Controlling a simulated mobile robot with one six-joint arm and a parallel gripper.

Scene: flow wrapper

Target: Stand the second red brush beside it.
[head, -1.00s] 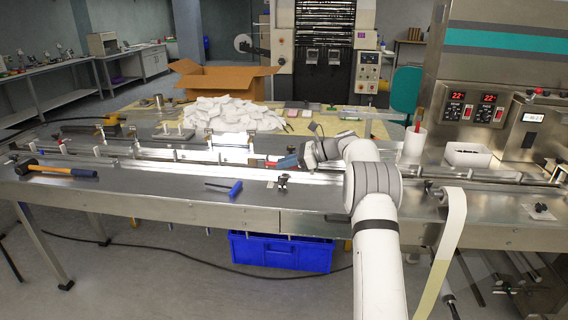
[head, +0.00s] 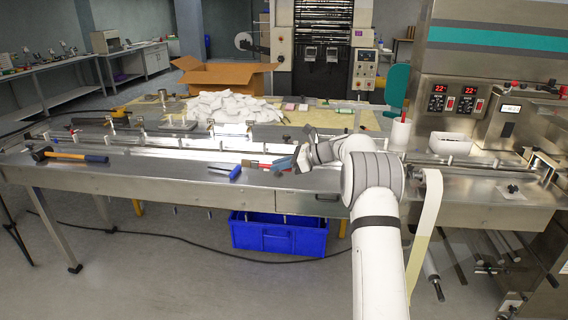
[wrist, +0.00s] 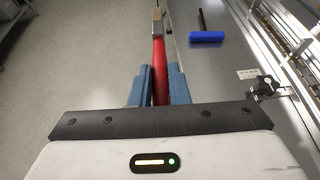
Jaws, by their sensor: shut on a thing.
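In the wrist view my gripper (wrist: 157,82) is shut on a red brush (wrist: 160,52), its blue fingers on either side of the red handle. The brush's tan tip points away from the palm. In the head view my gripper (head: 286,162) is low over the front part of the steel table, with the brush (head: 256,165) sticking out to its left. A white cup (head: 400,135) stands on the table right of my arm. A red brush (head: 403,115) stands in it, with only its upper part showing.
A hammer (head: 70,156) lies at far left. A white bin (head: 450,145) stands right of the cup. The front table strip is partly clear.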

